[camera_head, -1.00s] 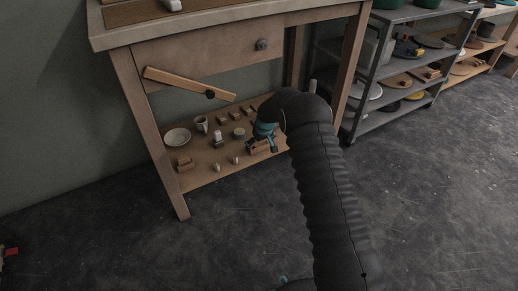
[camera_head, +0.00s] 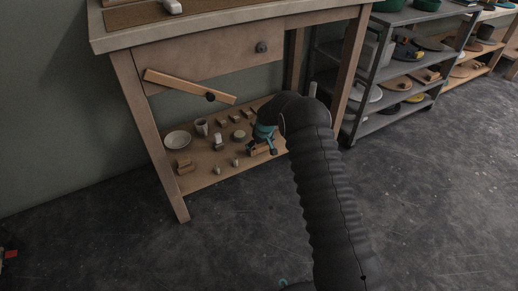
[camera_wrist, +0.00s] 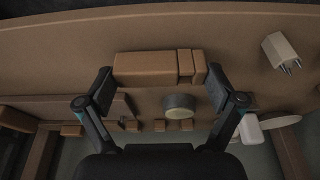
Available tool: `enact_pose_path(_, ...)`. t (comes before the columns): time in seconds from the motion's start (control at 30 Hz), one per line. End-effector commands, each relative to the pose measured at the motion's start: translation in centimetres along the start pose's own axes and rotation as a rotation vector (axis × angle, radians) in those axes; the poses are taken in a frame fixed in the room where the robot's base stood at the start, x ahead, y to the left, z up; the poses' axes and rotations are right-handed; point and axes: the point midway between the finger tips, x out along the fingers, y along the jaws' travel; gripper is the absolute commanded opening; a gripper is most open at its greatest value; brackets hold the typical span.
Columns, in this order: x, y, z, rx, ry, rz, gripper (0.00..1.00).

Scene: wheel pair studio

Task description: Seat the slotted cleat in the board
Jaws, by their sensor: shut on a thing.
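The slotted cleat (camera_wrist: 145,67) is a brown wooden block with narrow grooves near its right end in the wrist view. My gripper (camera_wrist: 160,88) is shut on it, one finger at each end. In the head view my teal gripper (camera_head: 265,135) is at the right part of the table's low shelf, with the brown block (camera_head: 258,149) at its tips. Whether the block touches the shelf I cannot tell. A flat brown panel (camera_wrist: 60,110) lies behind my left finger in the wrist view; I cannot tell whether it is the board. No receiving slot is clearly visible.
The low shelf (camera_head: 205,179) holds a white bowl (camera_head: 177,139), a cup (camera_head: 201,126), and several small blocks and pegs. A round grey-topped piece (camera_wrist: 179,104) and a pale pronged piece (camera_wrist: 281,51) are near the cleat. A table leg (camera_head: 152,140) and drawer (camera_head: 200,50) bound the space.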

Motion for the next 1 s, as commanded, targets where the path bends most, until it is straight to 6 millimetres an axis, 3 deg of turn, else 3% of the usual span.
enact_pose_path(0.23, -3.9, 0.3, -1.0, 0.002, 0.002, 0.002, 0.53)
enact_pose_path(0.6, -9.9, 5.6, 3.5, 0.002, 0.002, 0.002, 0.53)
enact_pose_path(1.0, -12.4, 7.7, 5.3, 0.001, 0.001, 0.000, 0.53)
